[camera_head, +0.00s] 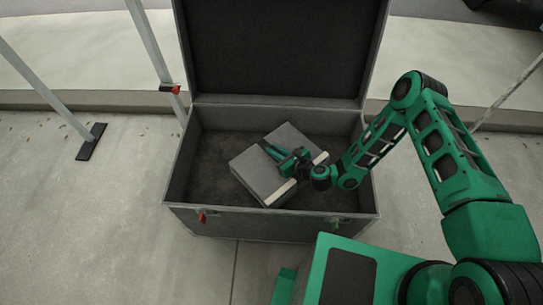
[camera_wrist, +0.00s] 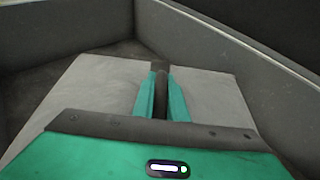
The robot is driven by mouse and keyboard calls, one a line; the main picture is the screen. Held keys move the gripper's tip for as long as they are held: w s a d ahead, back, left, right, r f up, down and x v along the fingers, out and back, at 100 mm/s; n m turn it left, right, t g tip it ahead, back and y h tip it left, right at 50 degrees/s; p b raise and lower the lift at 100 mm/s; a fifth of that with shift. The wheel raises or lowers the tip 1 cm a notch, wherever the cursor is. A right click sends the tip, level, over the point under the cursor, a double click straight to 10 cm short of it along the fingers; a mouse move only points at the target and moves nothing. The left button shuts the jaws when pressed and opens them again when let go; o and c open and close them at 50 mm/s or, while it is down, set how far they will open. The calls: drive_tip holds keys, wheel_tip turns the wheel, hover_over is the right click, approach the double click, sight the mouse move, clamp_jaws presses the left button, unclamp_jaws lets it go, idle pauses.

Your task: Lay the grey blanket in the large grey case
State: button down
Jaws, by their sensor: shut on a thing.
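The large grey case (camera_head: 270,221) stands open on the ground, its dark-lined lid (camera_head: 278,50) raised at the back. The grey blanket (camera_head: 250,172), a folded flat block with a pale edge, is inside the case's walls, turned at an angle. My gripper (camera_head: 272,149) reaches over the front right of the case and is shut on the blanket near its middle. In the wrist view the blanket (camera_wrist: 95,100) spreads on both sides of the fingers (camera_wrist: 161,82), with the case wall (camera_wrist: 215,45) close beyond. I cannot tell whether the blanket touches the case floor.
Dark case floor (camera_head: 205,160) is bare to the left of the blanket. Metal stand legs (camera_head: 157,50) with a red clamp stand left of the case, another leg (camera_head: 45,90) farther left. A low kerb (camera_head: 75,100) runs behind.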

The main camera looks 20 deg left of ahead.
drive_tip(key=shift+f, duration=2.2)
drive_tip(key=c, duration=1.8)
unclamp_jaws()
drive_tip(key=shift+f, duration=0.1)
drive_tip(key=shift+o, duration=0.2)
drive_tip(key=v, duration=1.2)
